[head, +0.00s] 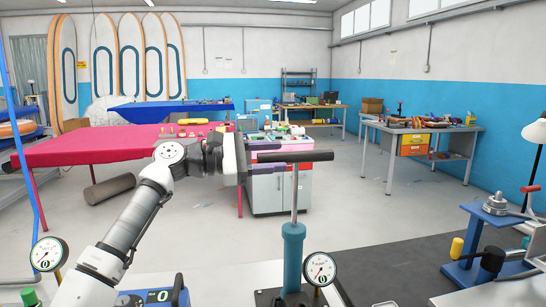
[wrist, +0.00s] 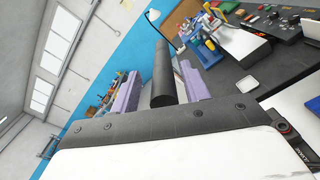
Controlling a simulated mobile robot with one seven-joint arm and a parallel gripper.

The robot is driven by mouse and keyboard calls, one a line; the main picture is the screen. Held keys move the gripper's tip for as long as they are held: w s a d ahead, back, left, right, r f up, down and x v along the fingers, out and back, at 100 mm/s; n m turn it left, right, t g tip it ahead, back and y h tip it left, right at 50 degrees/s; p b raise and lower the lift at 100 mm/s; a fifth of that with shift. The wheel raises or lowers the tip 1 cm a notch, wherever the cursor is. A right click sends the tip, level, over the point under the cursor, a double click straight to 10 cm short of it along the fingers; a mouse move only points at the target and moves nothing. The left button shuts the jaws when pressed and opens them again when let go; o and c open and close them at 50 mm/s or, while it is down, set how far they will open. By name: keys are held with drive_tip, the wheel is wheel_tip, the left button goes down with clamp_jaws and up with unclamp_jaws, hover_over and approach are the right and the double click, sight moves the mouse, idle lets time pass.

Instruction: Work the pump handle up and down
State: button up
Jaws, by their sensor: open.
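The pump stands at the front centre of the head view, with a teal barrel (head: 293,255), a thin grey rod (head: 294,195) and a black T-shaped handle (head: 312,155) on top. The rod stands well out of the barrel. My gripper (head: 268,158) comes from the left at handle height, around the handle's left end. In the wrist view, the lilac fingers of my gripper (wrist: 160,92) are apart, with the black handle bar (wrist: 162,70) between them. Gaps show on both sides of the bar. The handle's near end is partly hidden in the head view.
A round gauge (head: 320,268) stands right beside the pump. Another gauge (head: 48,254) is at the far left. A blue fixture with a metal part (head: 494,205) is on the right. A red table (head: 100,147) and a white cabinet (head: 268,193) stand behind.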

drive_tip(key=s+a+b, duration=0.2)
drive_tip(key=a, duration=1.1)
drive_tip(key=shift+s, duration=0.3)
